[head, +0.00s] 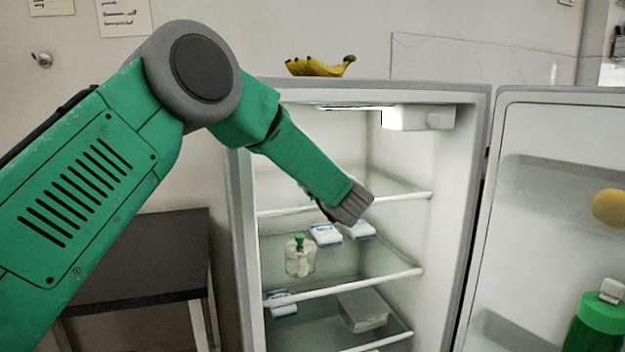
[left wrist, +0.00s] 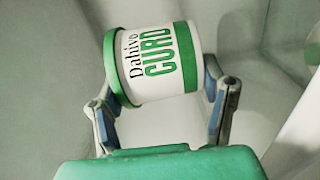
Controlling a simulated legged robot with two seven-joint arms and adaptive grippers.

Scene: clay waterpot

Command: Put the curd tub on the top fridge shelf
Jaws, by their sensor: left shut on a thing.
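The curd tub (left wrist: 155,62) is white with green bands and "Dahivo CURD" lettering. It shows in the left wrist view, tilted in the picture, between my left gripper's (left wrist: 162,82) two fingers, which are shut on it. In the head view my left arm reaches into the open fridge, and the gripper (head: 350,203) is in front of the top shelf's line; the tub is hidden behind it. The top fridge shelf (head: 415,195) has a pale front edge and looks bare where visible. I cannot tell whether the tub touches it. My right gripper is not in view.
The shelf below holds a jar with a green top (head: 300,258) and white-blue packs (head: 325,235). A lidded box (head: 363,310) is lower. The fridge door (head: 550,130) stands open at right. Bananas (head: 320,67) lie on the fridge top.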

